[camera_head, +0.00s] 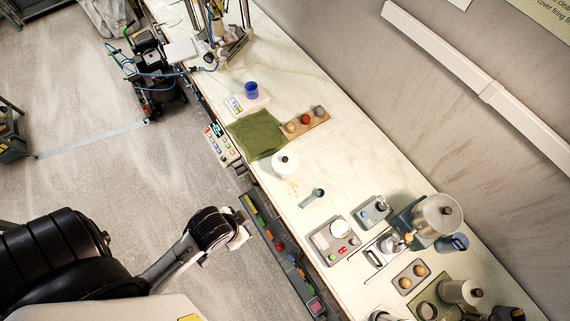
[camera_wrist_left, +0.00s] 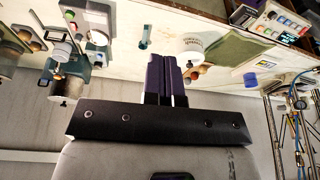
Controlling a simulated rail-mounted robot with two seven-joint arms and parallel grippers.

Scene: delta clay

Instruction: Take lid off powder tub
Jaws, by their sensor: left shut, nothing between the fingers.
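A white round tub (camera_head: 284,165), which I take to be the powder tub, stands on the long bench beside the green cloth. A small dark knob shows on its white top, so its lid appears to be on. My right gripper is not in view.
A green cloth (camera_head: 257,134) and a wooden tray of balls (camera_head: 306,123) lie behind the tub. A blue-grey tool (camera_head: 312,198) lies nearer. Scales (camera_head: 334,241) and a metal-hopper machine (camera_head: 437,215) stand further right. A tool strip (camera_head: 268,228) lines the front edge.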

